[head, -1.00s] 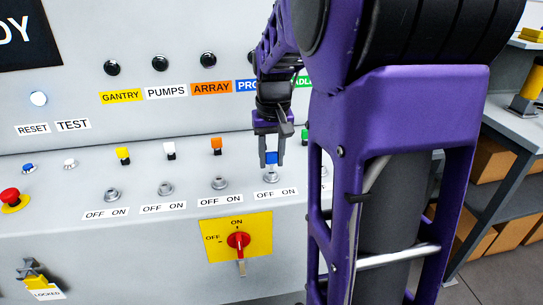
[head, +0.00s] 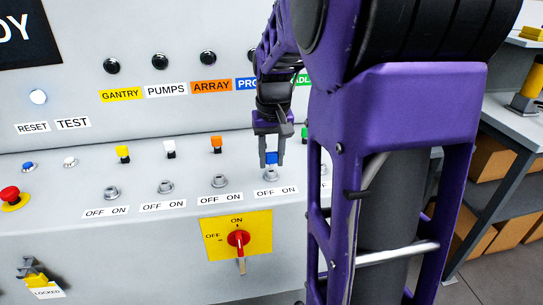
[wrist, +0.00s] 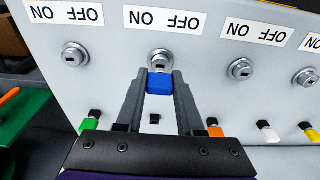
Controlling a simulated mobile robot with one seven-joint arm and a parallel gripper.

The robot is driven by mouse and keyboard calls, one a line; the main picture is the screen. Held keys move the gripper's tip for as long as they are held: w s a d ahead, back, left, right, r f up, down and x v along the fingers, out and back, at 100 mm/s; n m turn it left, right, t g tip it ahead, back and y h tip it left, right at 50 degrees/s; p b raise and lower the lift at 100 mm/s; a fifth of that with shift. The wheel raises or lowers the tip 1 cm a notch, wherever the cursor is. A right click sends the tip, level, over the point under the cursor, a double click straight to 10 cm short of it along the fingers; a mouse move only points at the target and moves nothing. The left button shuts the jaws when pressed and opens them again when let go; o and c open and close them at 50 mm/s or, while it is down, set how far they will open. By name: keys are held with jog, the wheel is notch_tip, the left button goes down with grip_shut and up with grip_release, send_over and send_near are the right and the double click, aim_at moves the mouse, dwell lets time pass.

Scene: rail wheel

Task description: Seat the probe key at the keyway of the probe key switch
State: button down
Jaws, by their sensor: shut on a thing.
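The probe key has a blue head (head: 271,158), and my gripper (head: 271,162) is shut on it. In the wrist view the blue key (wrist: 160,83) sits between the two fingertips. The probe key switch (head: 271,175) is a round silver lock on the sloped panel, directly below the key in the head view. In the wrist view its ring (wrist: 162,57) lies just beyond the key's tip. The tip is at or very near the keyway; I cannot tell whether it has entered. The label above that switch in the head view is partly hidden by my arm.
Neighbouring switches stand left and right in the wrist view (wrist: 241,69) (wrist: 75,56). Yellow (head: 123,155), white (head: 169,151), orange (head: 216,145) and green (wrist: 89,124) keys stand on the panel. A red rotary handle (head: 238,239) on a yellow plate is below.

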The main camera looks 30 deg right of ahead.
jog(key=shift+f+b, duration=0.55)
jog(key=shift+f, duration=0.35)
jog(key=shift+c, duration=2.3)
grip_release()
jog(key=shift+r, duration=0.1)
notch_tip(320, 180, up, 17)
jog(key=s+p, duration=0.2)
jog(key=p, duration=0.1)
jog(key=shift+a+p, duration=0.3)
jog(key=shift+p, duration=0.05)
jog(key=shift+r, duration=0.1)
